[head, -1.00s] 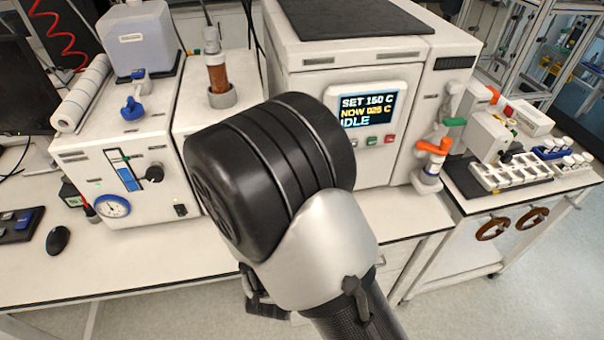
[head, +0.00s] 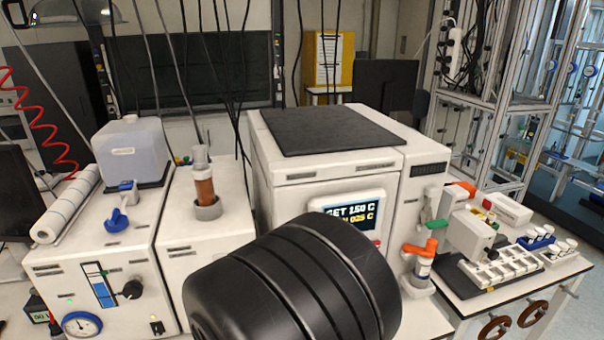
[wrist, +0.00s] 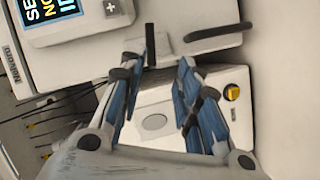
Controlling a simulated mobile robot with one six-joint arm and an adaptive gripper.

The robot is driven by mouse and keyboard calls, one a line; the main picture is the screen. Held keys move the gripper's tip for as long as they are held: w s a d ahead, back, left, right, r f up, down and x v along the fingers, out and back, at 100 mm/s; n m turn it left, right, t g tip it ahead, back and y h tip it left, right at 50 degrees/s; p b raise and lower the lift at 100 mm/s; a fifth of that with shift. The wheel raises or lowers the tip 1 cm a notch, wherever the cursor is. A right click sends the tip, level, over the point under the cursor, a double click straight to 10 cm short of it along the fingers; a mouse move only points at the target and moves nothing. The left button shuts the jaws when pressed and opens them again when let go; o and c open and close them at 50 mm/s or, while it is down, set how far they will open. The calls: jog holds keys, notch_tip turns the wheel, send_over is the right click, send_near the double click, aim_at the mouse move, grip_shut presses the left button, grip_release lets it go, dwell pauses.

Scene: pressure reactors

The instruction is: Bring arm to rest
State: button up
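My arm's black rounded joint (head: 290,290) fills the lower middle of the head view, in front of the white reactor unit (head: 280,190). My gripper is not seen in the head view. In the wrist view my gripper (wrist: 168,65) points toward white equipment, its two blue-padded fingers apart with nothing visible between them. The reactor's display (head: 352,215) is partly covered by my arm in the head view. Part of a display (wrist: 50,12) also shows at the top left of the wrist view.
A white unit with a gauge (head: 82,325) stands at left, a clear container (head: 130,150) on top. A column with brown filling (head: 204,188) stands beside it. An orange-and-green valve (head: 420,250) and a vial rack (head: 500,266) are at right. Cables hang behind.

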jog(key=s+d+r+m+g+y, duration=0.35)
jog(key=r+m+g, duration=0.2)
jog(key=r, duration=0.25)
jog(key=s+d+r+m+g+h, duration=0.1)
jog(key=s+d+m+g, duration=0.1)
jog(key=s+d, duration=0.5)
jog(key=s+d+r+m+g+h, duration=0.1)
jog(key=s+d+m+g, duration=0.2)
jog(key=s, duration=1)
jog(key=d+m, duration=0.2)
jog(key=d, duration=0.3)
jog(key=shift+s+r, duration=0.15)
jog(key=shift+r, duration=0.25)
jog(key=shift+g+h, duration=0.25)
jog(key=shift+c, duration=0.3)
